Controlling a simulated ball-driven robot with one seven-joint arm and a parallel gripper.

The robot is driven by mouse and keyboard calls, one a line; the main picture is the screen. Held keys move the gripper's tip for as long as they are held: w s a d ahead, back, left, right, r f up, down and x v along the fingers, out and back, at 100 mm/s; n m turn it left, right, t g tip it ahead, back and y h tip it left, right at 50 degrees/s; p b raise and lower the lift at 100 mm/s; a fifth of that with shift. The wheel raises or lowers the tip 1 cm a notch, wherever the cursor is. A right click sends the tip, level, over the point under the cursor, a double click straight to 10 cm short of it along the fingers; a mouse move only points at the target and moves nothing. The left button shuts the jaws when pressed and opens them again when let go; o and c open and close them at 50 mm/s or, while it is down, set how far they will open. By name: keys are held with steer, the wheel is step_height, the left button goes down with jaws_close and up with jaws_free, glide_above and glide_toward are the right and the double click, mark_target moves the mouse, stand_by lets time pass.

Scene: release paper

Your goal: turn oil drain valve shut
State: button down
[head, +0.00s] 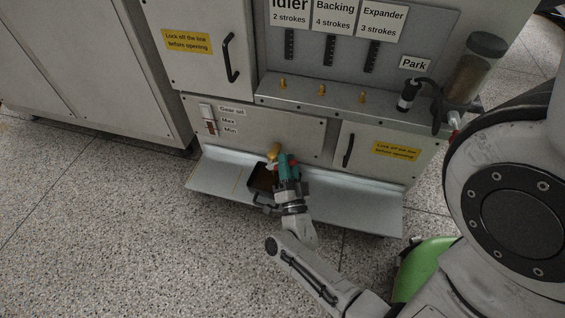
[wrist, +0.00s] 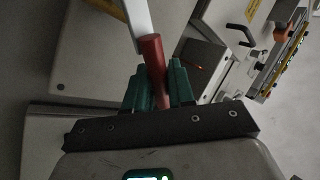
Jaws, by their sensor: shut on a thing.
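The brass-yellow oil drain valve (head: 273,152) sticks out of the machine's lower front panel. My gripper (head: 288,166) is at the valve, just right of it, with its teal fingers shut on the red handle (wrist: 152,52). In the wrist view, my gripper (wrist: 158,85) has one finger on each side of this red grip. A pale metal lever (wrist: 137,18) runs from the grip toward the top of the picture. The fingers hide part of the handle in the head view, and the valve's exact angle cannot be told.
A black tray (head: 254,188) with brown contents stands on the metal ledge (head: 345,212) below the valve. A gear oil sight gauge (head: 209,120) is at left. A small door with a black handle (head: 348,151) is at right. Open speckled floor lies in front.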

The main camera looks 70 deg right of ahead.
steer(key=shift+s+d+f+m+g+h, duration=0.1)
steer(key=shift+s+f+m+g+h, duration=0.25)
steer(key=shift+f+m+g+h, duration=1.05)
steer(key=shift+s+a+f+m+g+h, duration=0.1)
steer(key=shift+s+f+m+g+h, duration=0.2)
steer(key=shift+m+g, duration=2.2)
steer(key=shift+s+d+f+m+g+h, duration=0.1)
steer(key=shift+s+f+m+g+h, duration=0.55)
steer(key=shift+m, duration=2.75)
steer(key=shift+w+f, duration=0.2)
steer(key=shift+f, duration=0.15)
steer(key=c, duration=1.1)
jaws_free()
